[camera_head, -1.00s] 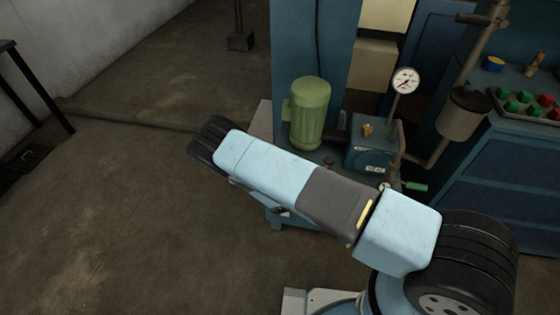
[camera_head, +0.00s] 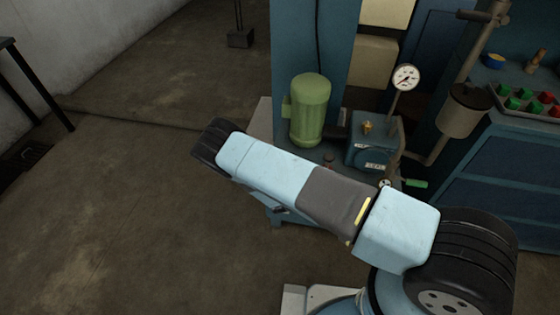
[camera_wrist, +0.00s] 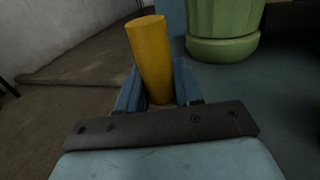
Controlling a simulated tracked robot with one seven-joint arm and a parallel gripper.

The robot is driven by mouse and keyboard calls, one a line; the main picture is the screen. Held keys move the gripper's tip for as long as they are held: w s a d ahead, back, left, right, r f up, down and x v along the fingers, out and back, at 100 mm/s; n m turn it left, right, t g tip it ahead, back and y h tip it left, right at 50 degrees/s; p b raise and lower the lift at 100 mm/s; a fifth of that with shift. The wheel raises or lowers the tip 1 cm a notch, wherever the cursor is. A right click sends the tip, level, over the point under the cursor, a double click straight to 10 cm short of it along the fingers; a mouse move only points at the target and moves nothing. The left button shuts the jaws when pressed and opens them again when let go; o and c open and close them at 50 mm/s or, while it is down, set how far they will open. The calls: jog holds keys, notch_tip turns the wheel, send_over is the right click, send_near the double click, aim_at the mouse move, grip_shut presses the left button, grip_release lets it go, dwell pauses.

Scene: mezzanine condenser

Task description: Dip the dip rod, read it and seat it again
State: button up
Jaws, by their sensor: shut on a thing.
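In the wrist view, a plain yellow cylinder (camera_wrist: 151,58), which looks like the handle of the dip rod, stands up tilted slightly left between the two blue fingers of my gripper (camera_wrist: 159,90). The fingers are closed on its lower part. Any rod below the handle is hidden by the fingers and the wrist plate. In the head view my own arm covers most of the gripper and the handle. A blue pump unit (camera_head: 369,154) with a brass cap stands on the skid beyond my arm. I cannot make out the rod's seat or any reading.
A green motor (camera_head: 310,110) stands beside the pump unit and close to my gripper; it also shows in the wrist view (camera_wrist: 222,25). A pressure gauge (camera_head: 405,78), a grey cylinder pot (camera_head: 463,110) and a green-handled valve (camera_head: 415,183) are to the right. Open floor lies left.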

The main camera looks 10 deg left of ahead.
jog(key=shift+f, duration=0.55)
jog(key=o, duration=1.2)
jog(key=shift+s, duration=0.1)
jog(key=s, duration=0.4)
jog(key=s+d, duration=0.1)
jog(key=s, duration=0.4)
jog(key=s+d, duration=0.1)
jog(key=s, duration=0.3)
jog(key=shift+s+d, duration=0.2)
jog(key=shift+d, duration=0.05)
